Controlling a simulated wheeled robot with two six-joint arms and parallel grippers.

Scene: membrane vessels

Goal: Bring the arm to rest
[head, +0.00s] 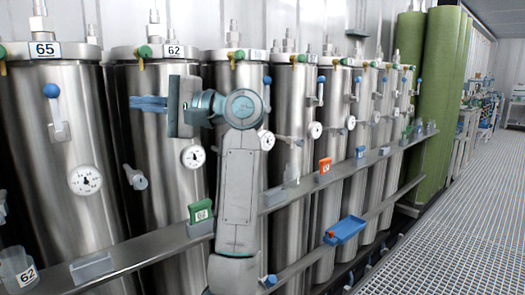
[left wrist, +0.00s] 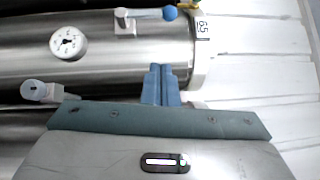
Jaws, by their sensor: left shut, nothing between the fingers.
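My left gripper (head: 149,103) is up in front of the steel vessel labelled 62 (head: 150,165), with its blue fingers pointing left. The fingers are together and empty. In the left wrist view my left gripper (left wrist: 161,84) shows its two fingers side by side, in front of the vessel labelled 65 (left wrist: 105,45). My left arm (head: 238,185) rises from the bottom middle and bends at the top toward the gripper. It hides part of the vessels behind it. My right gripper is in neither view.
A row of steel vessels with gauges (head: 85,180) and a blue-knobbed valve handle (head: 54,100) stands behind a metal rail (head: 150,250). The rail carries a green tag (head: 201,211) and an orange tag (head: 325,165). A blue tray (head: 346,230) sits lower right. The grated floor (head: 450,230) is clear.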

